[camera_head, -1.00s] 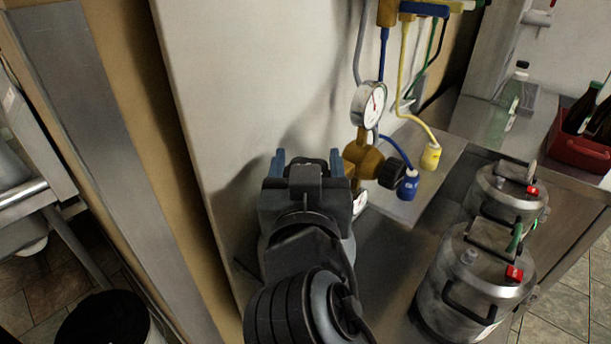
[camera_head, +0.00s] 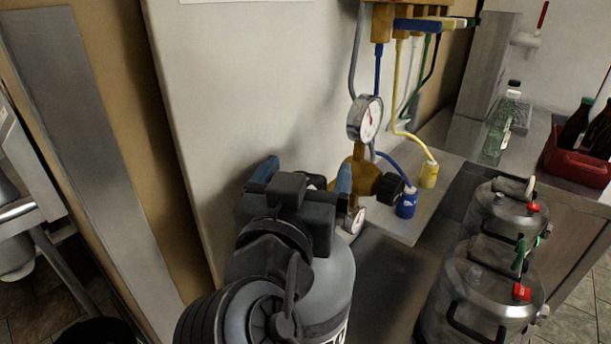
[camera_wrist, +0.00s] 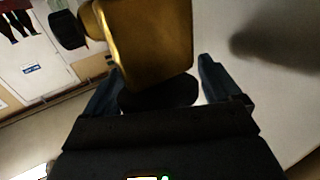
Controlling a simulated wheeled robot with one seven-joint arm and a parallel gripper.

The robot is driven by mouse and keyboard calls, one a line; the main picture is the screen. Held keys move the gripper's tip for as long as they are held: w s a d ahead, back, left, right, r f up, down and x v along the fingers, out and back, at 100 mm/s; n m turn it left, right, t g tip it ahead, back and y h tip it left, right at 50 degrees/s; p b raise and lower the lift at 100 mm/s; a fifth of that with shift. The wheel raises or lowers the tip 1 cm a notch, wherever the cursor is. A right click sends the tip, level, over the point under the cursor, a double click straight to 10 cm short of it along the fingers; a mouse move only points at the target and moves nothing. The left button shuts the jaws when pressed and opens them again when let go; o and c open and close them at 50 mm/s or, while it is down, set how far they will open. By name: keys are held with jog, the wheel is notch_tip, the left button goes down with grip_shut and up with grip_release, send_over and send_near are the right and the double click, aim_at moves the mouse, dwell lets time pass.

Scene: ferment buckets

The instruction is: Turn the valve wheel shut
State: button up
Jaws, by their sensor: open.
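The brass valve and regulator body (camera_head: 346,172) stands against the pale panel, with a round gauge (camera_head: 366,118) above it. A dark disc, which looks like the valve wheel (camera_wrist: 160,94), sits below the brass body (camera_wrist: 150,40) in the wrist view, between my fingers. In the head view a dark rim of it (camera_head: 316,182) shows behind my gripper (camera_head: 306,172); the rest is hidden. My gripper is open, with one blue finger on each side of the disc. Contact cannot be told. A black knob (camera_head: 389,187) is on the right of the brass body.
A grey gas cylinder (camera_head: 335,285) stands under my gripper. Blue (camera_head: 407,203) and yellow (camera_head: 428,174) hose connectors hang to the right. Two steel kegs (camera_head: 505,212) stand at lower right. A red crate (camera_head: 577,165) holds dark bottles. The pale panel (camera_head: 250,90) is close on the left.

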jog(key=shift+f, duration=0.1)
jog(key=shift+s, duration=0.15)
jog(key=b+v, duration=0.1)
jog(key=v, duration=0.6)
jog(key=shift+s, duration=0.3)
